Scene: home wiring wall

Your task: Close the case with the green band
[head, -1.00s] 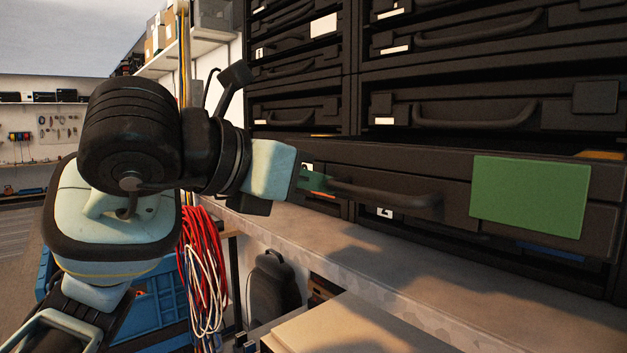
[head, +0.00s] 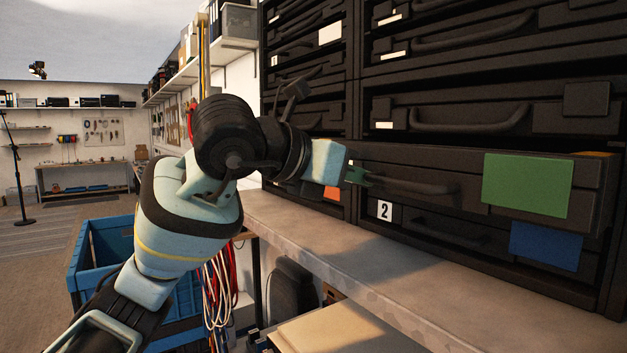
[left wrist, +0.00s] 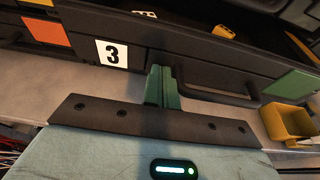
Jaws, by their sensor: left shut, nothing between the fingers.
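The black case with the green band (head: 527,185) sits in the rack and sticks out past the case below it. Its green band also shows at the right of the left wrist view (left wrist: 292,83). Its bar handle (head: 420,187) runs left of the band. My left gripper (head: 358,175) is shut and empty, with its green fingertips at the case's front near the handle's left end. In the left wrist view the fingers (left wrist: 162,88) are together, between the number 3 label (left wrist: 112,53) and the handle. I cannot tell whether they touch the case. My right gripper is not in view.
A case with a blue band (head: 545,246) lies below, beside a number 2 label (head: 384,210). An orange-banded case is at the left (left wrist: 47,32). A grey ledge (head: 330,250) runs under the rack. A blue crate (head: 95,250) stands at lower left.

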